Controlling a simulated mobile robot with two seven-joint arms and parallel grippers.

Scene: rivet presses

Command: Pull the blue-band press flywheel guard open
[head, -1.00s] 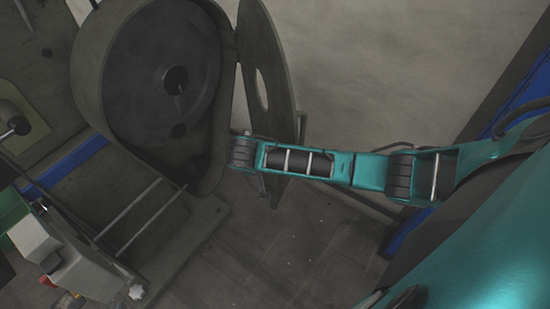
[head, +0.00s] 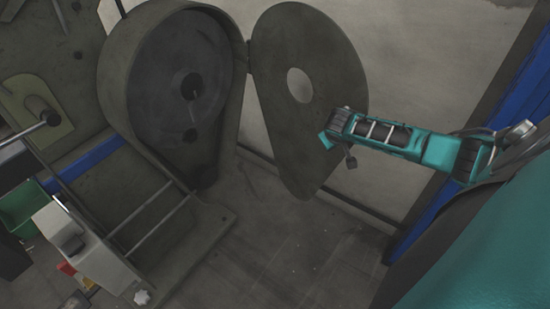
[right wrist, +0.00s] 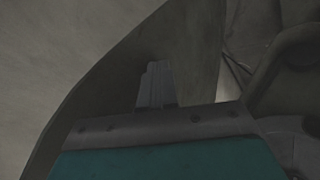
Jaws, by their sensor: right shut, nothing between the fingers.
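The flywheel guard (head: 325,75) is a dark grey teardrop plate with a round hole. In the head view it stands swung out to the right of the press housing (head: 117,55), hinged along the housing's right edge. The dark flywheel (head: 160,80) is exposed. A blue band (head: 90,160) runs along the press at left. In the right wrist view my right gripper's fingers (right wrist: 155,85) are shut and empty, against the guard plate (right wrist: 105,85). I cannot tell whether they touch it.
A control box (head: 85,245), a green bin (head: 22,208) and thin rods (head: 150,215) are at lower left. A blue-edged panel (head: 425,220) stands at right, close to my arm. The floor (head: 280,240) below the guard is clear.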

